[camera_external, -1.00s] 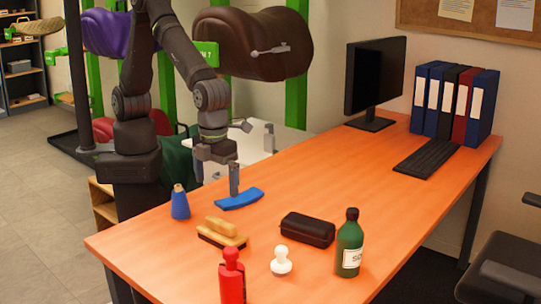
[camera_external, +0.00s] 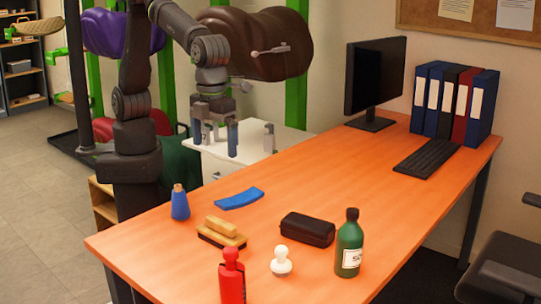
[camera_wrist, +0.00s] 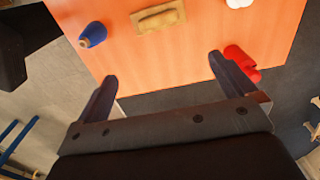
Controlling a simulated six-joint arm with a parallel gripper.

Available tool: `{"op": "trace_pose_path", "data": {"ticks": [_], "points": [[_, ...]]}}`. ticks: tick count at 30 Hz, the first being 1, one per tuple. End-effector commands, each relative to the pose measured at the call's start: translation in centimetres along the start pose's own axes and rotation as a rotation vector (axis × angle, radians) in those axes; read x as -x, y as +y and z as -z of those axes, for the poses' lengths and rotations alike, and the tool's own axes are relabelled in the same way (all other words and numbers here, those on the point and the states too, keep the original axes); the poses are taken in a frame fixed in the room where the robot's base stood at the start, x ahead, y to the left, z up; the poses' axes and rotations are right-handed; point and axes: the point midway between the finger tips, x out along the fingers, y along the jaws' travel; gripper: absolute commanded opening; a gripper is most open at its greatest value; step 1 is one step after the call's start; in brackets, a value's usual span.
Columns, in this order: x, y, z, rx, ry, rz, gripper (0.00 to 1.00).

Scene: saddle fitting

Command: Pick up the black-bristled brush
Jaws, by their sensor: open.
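The brush (camera_external: 222,232) lies near the front left of the orange table, with a tan wooden body and dark bristles along its lower edge. It also shows in the wrist view, as a tan block (camera_wrist: 158,16) at the top; its bristles are hard to make out there. My gripper (camera_external: 219,145) is open and empty, raised well above the table, behind the brush in the external view. In the wrist view its two fingers (camera_wrist: 162,69) are spread wide with nothing between them.
A red bottle (camera_external: 232,277), white knob (camera_external: 281,262), black case (camera_external: 307,229) and green bottle (camera_external: 349,247) stand nearby. The table's middle is clear.

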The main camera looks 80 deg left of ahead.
Motion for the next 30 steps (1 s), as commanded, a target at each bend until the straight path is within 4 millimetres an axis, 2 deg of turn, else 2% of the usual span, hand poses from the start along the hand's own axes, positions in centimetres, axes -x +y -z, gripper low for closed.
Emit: {"op": "trace_pose_path", "data": {"ticks": [12, 15, 16, 24, 28, 30], "points": [[0.0, 0.0, 0.0, 0.000, 0.000, 0.000, 1.00], [0.0, 0.0, 0.0, 0.000, 0.000, 0.000, 0.82], [-0.1, 0.0, 0.0, 0.000, 0.000, 0.000, 0.80], [-0.1, 0.0, 0.0, -0.007, -0.001, 0.001, 0.80], [-0.9, 0.4, -0.1, -0.102, -0.012, 0.025, 0.80], [-1.8, 0.8, -0.2, -0.215, -0.025, 0.055, 0.80]]}}
